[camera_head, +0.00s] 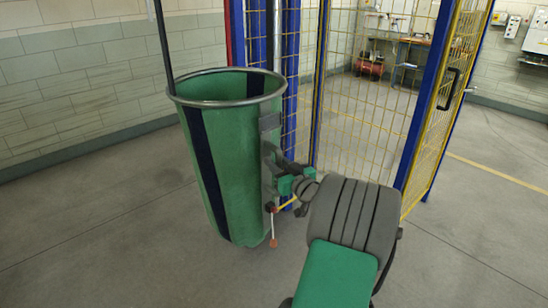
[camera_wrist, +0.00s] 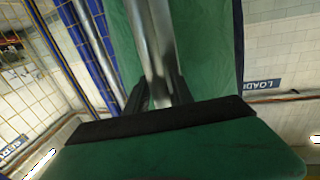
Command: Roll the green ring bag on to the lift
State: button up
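The tall green ring bag (camera_head: 235,150), with dark blue stripes and a metal ring (camera_head: 225,103) round its mouth, is upright at left of centre in the head view. My gripper (camera_head: 277,178) is at the bag's right side, below the ring. In the wrist view, the bag's green cloth (camera_wrist: 215,45) fills the upper middle. A shiny metal tube (camera_wrist: 155,45) runs down between the dark fingers of my gripper (camera_wrist: 160,98). The fingers flank the tube closely, but I cannot tell whether they press on it. I cannot tell which structure is the lift.
A blue-framed yellow mesh enclosure (camera_head: 365,110) stands right behind the bag. Its mesh gate (camera_head: 455,90), with a black handle, is at the right. A dark pole (camera_head: 162,45) rises behind the ring's left side. Bare floor (camera_head: 100,230) lies left and in front.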

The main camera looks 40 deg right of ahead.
jog(key=shift+w+d, duration=0.1)
jog(key=shift+w, duration=0.55)
jog(key=shift+c, duration=0.4)
grip_shut()
dwell(0.5)
